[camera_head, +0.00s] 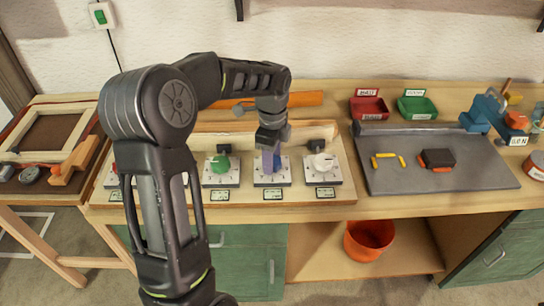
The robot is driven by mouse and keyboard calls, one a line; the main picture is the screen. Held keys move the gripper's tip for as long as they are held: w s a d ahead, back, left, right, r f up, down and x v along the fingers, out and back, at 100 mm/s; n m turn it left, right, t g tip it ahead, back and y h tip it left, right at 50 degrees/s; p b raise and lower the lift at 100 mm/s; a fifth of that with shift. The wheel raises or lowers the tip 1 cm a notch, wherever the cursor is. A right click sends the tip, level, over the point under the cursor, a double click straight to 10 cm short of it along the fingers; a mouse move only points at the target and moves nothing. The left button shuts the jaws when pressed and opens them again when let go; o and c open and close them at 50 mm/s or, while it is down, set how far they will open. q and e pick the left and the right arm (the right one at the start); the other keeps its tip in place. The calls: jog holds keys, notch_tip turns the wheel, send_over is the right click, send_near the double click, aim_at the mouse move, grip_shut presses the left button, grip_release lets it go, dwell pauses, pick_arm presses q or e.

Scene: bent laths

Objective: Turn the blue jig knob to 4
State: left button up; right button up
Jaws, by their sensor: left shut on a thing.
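The blue jig knob (277,161) sits on a white dial plate (271,179) in the row of dials on the wooden jig board. My left gripper (270,158) comes down on it from above and is shut on it. The gripper's fingers cover much of the knob, so its pointer cannot be read. A small display (272,194) is below the plate; its figures are too small to read. My right gripper is not in view.
A green knob (220,163) is to the left and a white knob (324,160) to the right, each close by. A grey mat (440,180) with yellow pieces and a dark block lies further right. Red (369,108) and green (417,107) trays stand behind it.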

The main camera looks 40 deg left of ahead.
pick_arm(q)
jog(key=m, duration=0.4)
jog(key=shift+w+r+m+p, duration=0.1)
jog(key=shift+m+p, duration=0.25)
jog(key=shift+m, duration=0.05)
jog(key=o, duration=1.4)
jog(key=shift+c, duration=0.2)
notch_tip(320, 180, up, 8)
jog(key=shift+f+b, duration=0.15)
jog(key=shift+b, duration=0.35)
